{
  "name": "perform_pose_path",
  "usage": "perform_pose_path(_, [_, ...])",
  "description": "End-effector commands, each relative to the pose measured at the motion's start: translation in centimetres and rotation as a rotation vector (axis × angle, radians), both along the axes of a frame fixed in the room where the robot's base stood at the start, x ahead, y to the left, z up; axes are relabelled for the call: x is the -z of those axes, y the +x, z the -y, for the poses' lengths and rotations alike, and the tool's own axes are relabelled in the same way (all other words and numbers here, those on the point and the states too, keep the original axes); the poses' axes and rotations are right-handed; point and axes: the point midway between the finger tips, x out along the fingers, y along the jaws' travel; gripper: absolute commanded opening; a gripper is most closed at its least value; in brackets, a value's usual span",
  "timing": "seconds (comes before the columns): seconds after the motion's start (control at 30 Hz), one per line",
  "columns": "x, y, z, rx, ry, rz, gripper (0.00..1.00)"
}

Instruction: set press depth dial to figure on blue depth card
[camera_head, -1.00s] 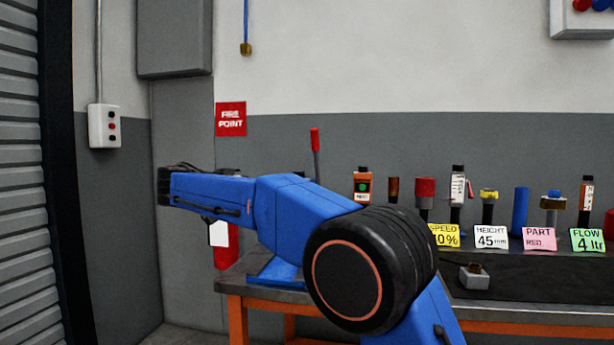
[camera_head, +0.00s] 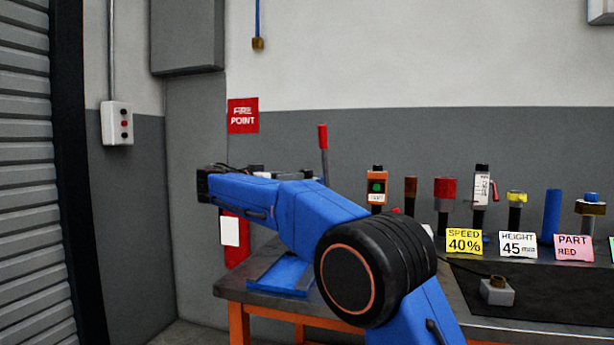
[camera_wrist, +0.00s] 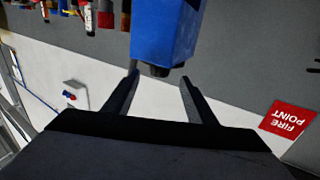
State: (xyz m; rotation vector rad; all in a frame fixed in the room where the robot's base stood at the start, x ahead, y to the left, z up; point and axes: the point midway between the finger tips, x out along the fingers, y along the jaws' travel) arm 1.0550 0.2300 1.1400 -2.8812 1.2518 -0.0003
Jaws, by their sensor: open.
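I see no blue depth card and cannot make out a press depth dial. The cards in the head view are a yellow one reading SPEED 40% (camera_head: 464,241), a white one reading HEIGHT 45 mm (camera_head: 517,245) and a pink one reading PART RED (camera_head: 573,248). A sliver of a green card shows at the right edge. A red-handled lever (camera_head: 323,138) stands upright behind my arm, its base hidden. My gripper (camera_wrist: 160,85) is open in the wrist view, with nothing between its fingertips. In the head view I cannot make it out.
The bench (camera_head: 253,288) has an orange frame and carries a blue flat piece (camera_head: 283,275) at its left. Several tools stand in a row along the back. A small grey box (camera_head: 497,292) sits on a black mat (camera_head: 555,305). The FIRE POINT sign (camera_head: 243,115) hangs behind.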

Motion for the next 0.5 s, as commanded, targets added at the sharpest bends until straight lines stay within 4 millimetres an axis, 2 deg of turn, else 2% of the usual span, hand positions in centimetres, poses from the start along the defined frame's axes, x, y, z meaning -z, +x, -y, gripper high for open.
perform_pose_path(0.2, [0.1, 2.8, 3.0, 0.002, -0.001, -0.001, 0.51])
perform_pose_path(0.5, [0.0, 5.4, 5.9, 0.001, 0.0, 0.0, 0.51])
